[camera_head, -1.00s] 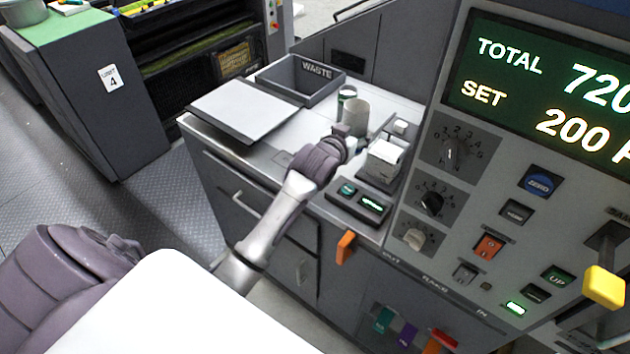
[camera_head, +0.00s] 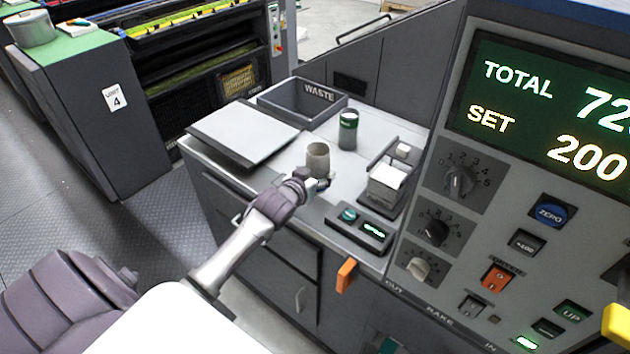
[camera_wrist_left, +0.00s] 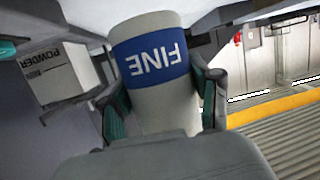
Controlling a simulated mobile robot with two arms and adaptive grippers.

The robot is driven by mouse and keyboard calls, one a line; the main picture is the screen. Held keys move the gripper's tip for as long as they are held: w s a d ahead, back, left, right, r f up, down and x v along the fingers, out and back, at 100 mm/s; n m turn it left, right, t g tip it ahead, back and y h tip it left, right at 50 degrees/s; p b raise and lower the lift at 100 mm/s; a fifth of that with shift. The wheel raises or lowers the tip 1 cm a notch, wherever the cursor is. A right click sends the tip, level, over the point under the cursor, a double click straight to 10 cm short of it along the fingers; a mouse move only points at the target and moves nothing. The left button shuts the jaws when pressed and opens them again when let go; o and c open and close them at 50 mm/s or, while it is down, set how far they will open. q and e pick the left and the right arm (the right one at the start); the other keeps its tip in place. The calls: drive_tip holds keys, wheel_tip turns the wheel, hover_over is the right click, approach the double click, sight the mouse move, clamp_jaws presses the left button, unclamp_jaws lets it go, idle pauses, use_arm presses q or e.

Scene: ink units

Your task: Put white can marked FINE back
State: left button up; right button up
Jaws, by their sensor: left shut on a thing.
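The white can marked FINE (camera_wrist_left: 155,62), with a blue band, stands between the fingers of my left gripper (camera_wrist_left: 165,105) in the left wrist view. The lettering appears upside down there. In the head view the can (camera_head: 318,158) looks plain grey-white and upright over the worktop, its band hidden. My left gripper (camera_head: 312,183) is shut on its near side. Whether the can's base touches the worktop cannot be told.
A can with a dark green band (camera_head: 348,132) stands behind. A WASTE bin (camera_head: 292,110) and white board (camera_head: 240,130) lie at the back left. A white powder box (camera_head: 386,184) stands right, beside a small button panel (camera_head: 360,226). The control console (camera_head: 440,262) rises at right.

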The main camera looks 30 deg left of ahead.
use_arm(q)
drive_tip(key=shift+a+f, duration=0.15)
drive_tip(key=shift+a, duration=0.2)
drive_tip(key=shift+f, duration=0.3)
wheel_tip(320, 180, down, 2)
drive_tip(key=shift+f+p, duration=0.25)
drive_tip(key=shift+p, duration=0.15)
drive_tip(key=shift+f, duration=0.5)
drive_tip(key=shift+f, duration=0.1)
drive_tip(key=o, duration=1.2)
drive_tip(key=shift+o, duration=0.2)
